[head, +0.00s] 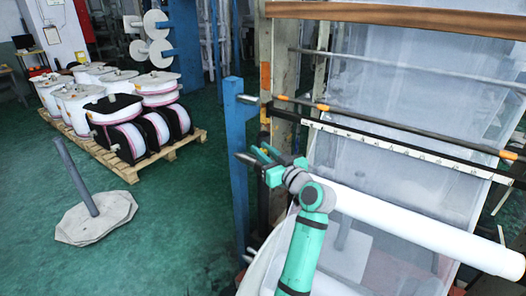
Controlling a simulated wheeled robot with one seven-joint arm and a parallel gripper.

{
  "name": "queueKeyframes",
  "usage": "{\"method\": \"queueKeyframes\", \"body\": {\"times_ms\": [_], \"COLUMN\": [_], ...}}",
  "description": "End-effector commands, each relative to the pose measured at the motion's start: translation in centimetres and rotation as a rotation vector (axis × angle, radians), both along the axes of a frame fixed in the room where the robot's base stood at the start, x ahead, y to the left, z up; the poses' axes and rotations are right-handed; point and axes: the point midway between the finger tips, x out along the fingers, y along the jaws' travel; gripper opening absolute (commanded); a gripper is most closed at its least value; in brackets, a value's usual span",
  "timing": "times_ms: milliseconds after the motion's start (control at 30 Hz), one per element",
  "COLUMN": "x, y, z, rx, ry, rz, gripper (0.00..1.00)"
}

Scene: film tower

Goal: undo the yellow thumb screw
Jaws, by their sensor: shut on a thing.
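My gripper (262,154), with green fingers, is at the inner side of a blue upright post (236,185), by a grey metal peg (244,158) that sticks out of the post. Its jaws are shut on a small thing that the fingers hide. From its place by the peg this looks to be the yellow thumb screw, but I cannot make out its yellow colour or how far it is turned.
A white film roll (420,232) lies to the right of my arm, below a dark rail (400,148) and rods with orange collars. Wrapped reels stand on a wooden pallet (125,168) at the left. A grey pole on a flat base (97,222) stands on open green floor.

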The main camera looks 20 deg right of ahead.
Motion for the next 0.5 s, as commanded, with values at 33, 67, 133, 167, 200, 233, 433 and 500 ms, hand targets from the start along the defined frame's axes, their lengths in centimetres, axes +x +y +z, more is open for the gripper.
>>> {"method": "queueKeyframes", "body": {"times_ms": [33,67,133,167,200,233,433,500], "x": [-0.09,-0.08,-0.09,-0.09,-0.09,-0.1,-0.04,-0.03], "y": [-0.1,-0.08,-0.1,-0.1,-0.1,-0.14,-0.02,-0.01], "z": [-0.15,-0.15,-0.16,-0.16,-0.16,-0.16,-0.1,-0.08], "rx": [0.0,0.0,0.0,0.0,0.0,0.0,0.0,0.0], "ry": [0.003,0.003,0.003,0.003,0.003,0.003,0.002,0.002], "rz": [0.0,0.0,-0.001,-0.001,-0.001,-0.002,-0.001,-0.001], "gripper": [0.0,0.0,0.0,0.0,0.25,0.33,0.4,0.4]}}
